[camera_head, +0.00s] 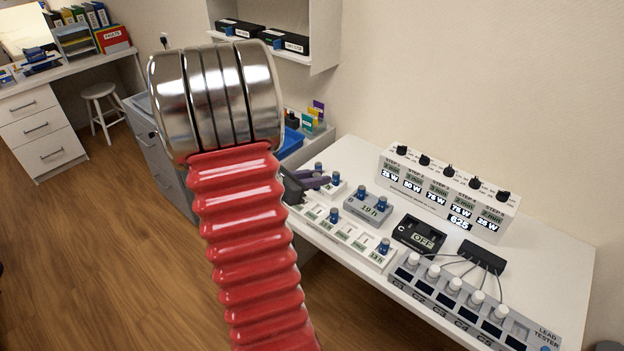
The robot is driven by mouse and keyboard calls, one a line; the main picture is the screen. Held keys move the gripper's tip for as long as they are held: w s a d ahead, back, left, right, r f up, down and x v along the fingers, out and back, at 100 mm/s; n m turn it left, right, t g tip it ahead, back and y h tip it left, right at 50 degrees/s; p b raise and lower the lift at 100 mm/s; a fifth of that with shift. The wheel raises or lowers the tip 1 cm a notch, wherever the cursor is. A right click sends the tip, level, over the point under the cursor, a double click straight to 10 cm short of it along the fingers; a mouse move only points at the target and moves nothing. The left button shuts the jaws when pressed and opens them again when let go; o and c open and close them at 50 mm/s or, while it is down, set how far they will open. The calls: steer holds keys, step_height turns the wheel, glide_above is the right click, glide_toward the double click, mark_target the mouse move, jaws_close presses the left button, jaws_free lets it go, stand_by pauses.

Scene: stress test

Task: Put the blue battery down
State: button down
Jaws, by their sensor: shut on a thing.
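My gripper (316,182) shows just right of my red ribbed arm, with a dark body and purple fingers over the left part of the white table (350,150). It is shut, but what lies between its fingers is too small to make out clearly. Several blue batteries with silvery tops stand near it. One battery (334,215) stands upright in the long white slotted tray (345,238), and another battery (383,246) stands at that tray's right end.
A black unit C (419,234) reads OFF. A lead tester (470,300) with white-topped cells and wires fills the front right. A white panel (448,190) with black knobs stands at the back.

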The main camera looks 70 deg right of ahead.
steer(key=w+a+n+t, duration=0.35)
steer(key=w+a, duration=0.25)
steer(key=w, duration=0.5)
steer(key=w+a+r+n+t+h, duration=0.1)
steer(key=w+a+n+t, duration=0.2)
steer(key=w+a+t, duration=0.5)
steer(key=w+a+n+t, duration=0.1)
steer(key=w+a+n, duration=0.3)
steer(key=w, duration=0.9)
steer(key=w+a+n+t+y, duration=0.2)
steer(key=w+a+n+y, duration=0.1)
steer(key=a, duration=0.8)
steer(key=w+a+n+t+y, duration=0.2)
steer(key=w+a+n+t, duration=0.1)
steer(key=a, duration=0.9)
steer(key=w+a+n+t+y, duration=0.2)
steer(key=w+a+n+y, duration=0.1)
steer(key=a, duration=0.9)
steer(key=shift+w+n+y, duration=0.3)
steer(key=shift+w+n, duration=0.45)
steer(key=shift+w, duration=0.3)
steer(key=shift+d+t, duration=0.1)
steer(key=shift+t, duration=0.15)
steer(key=shift+d, duration=0.75)
